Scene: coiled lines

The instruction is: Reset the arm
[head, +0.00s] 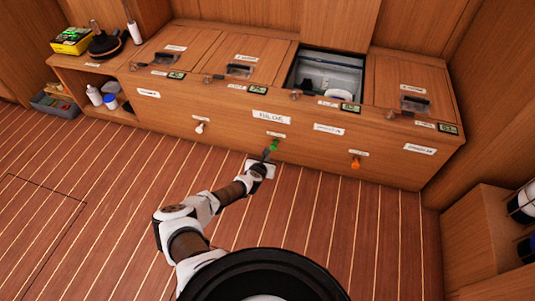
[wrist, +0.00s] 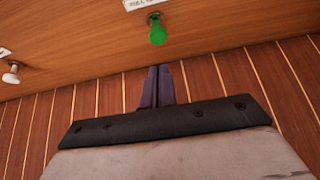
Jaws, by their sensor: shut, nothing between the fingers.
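My gripper (head: 267,154) is at the end of my outstretched arm, low in front of the wooden locker bench (head: 235,110). In the wrist view its two dark fingers (wrist: 156,86) are together, with nothing between them. A green knob (head: 274,145) on the bench front is just beyond the fingertips. The green knob also shows in the wrist view (wrist: 156,30), above the fingertips and apart from them in the picture. A white knob (head: 200,128) is to the left and an orange knob (head: 355,163) to the right on the same front.
The bench top has several lids with latches; one compartment (head: 325,75) is open, with a white thing inside. Bottles (head: 95,95) stand on a shelf at the left. A grey bin (head: 55,105) is on the floor. A wooden rack (head: 490,235) stands at the right. The planked floor is clear.

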